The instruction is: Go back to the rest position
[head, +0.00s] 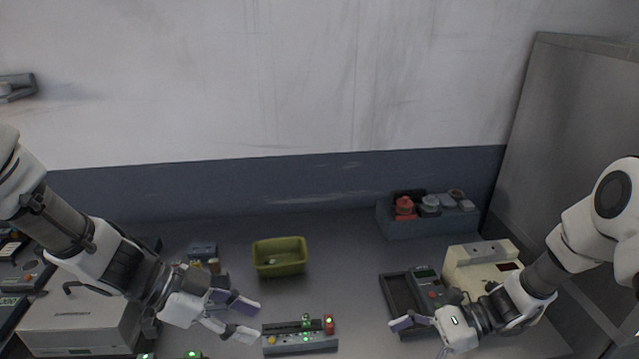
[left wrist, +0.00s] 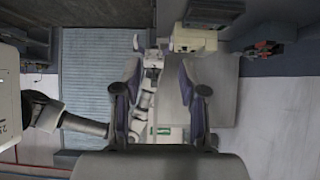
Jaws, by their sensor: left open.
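My left gripper (head: 253,318) is open and empty in the head view, its fingers pointing right, left of and near a grey switch panel. In the left wrist view my left gripper (left wrist: 159,78) shows two spread fingers with nothing between them. My right gripper (head: 422,335) is at the lower right of the head view, in front of a dark tray. One finger points left; the other is hard to make out near the bottom edge, so its opening is unclear. I see nothing held in it.
A green bin (head: 280,268) stands mid-table. The switch panel (head: 300,341) with lit buttons is at the front. A dark tray (head: 396,294), a handheld meter (head: 428,284) and a beige device (head: 480,262) stand right. A blue-grey rack (head: 427,224) is behind. A white box (head: 75,320) is left.

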